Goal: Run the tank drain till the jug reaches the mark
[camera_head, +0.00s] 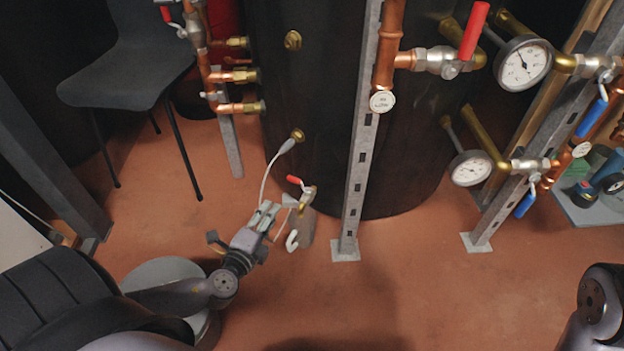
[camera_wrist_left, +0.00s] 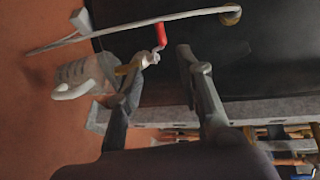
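The black tank (camera_head: 310,90) stands upright at the back middle. Its drain valve (camera_head: 304,194), brass with a small red lever, is low at the tank's front; its red lever (camera_wrist_left: 160,37) also shows in the left wrist view. A greyish jug (camera_head: 304,230) with a pale handle stands on the floor below the valve; it also shows in the left wrist view (camera_wrist_left: 88,74). Its mark and water level cannot be made out. My left gripper (camera_head: 267,213) is open and empty, just left of the valve and jug, apart from the lever. My right gripper is out of view.
A slotted steel post (camera_head: 354,180) stands right of the jug. A thin white cable (camera_head: 267,175) hangs from a tank fitting close to my left gripper. Gauges (camera_head: 522,64) and pipes fill the right. A chair (camera_head: 130,70) is at the left. Floor at front middle is clear.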

